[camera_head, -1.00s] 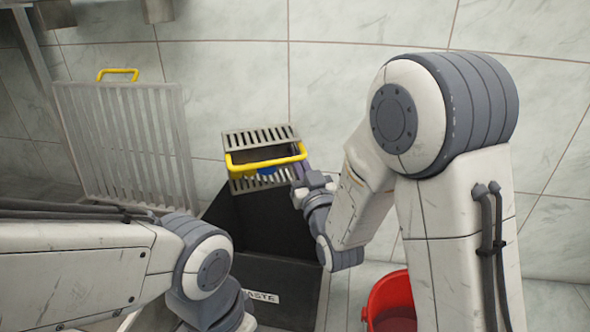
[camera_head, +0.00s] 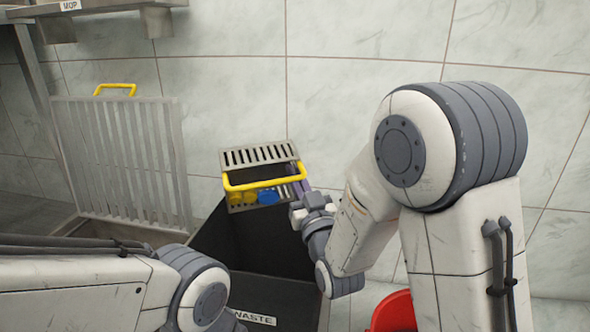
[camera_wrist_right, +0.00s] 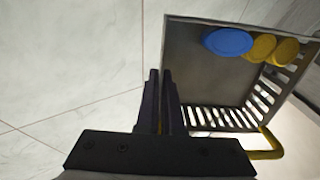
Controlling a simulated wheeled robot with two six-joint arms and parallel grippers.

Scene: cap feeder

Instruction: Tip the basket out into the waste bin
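The grey slotted basket (camera_head: 257,155) with a yellow handle (camera_head: 252,187) is held tilted above the open black waste bin (camera_head: 290,293). A blue cap (camera_head: 268,197) and yellow caps (camera_head: 242,197) show in it below the handle. In the right wrist view the blue cap (camera_wrist_right: 227,42) and two yellow caps (camera_wrist_right: 272,48) lie together at one end of the basket (camera_wrist_right: 190,65). My right gripper (camera_wrist_right: 161,75) has its fingers close together on the basket's side wall; in the head view it is at the basket's right. My left gripper is out of view; only its arm shows.
A slatted metal grate (camera_head: 125,155) with a yellow handle stands left of the bin. A red bucket (camera_head: 393,313) is at the bottom right, partly behind my right arm. A metal shelf with a MOP label (camera_head: 70,5) is at upper left. Tiled wall stands behind.

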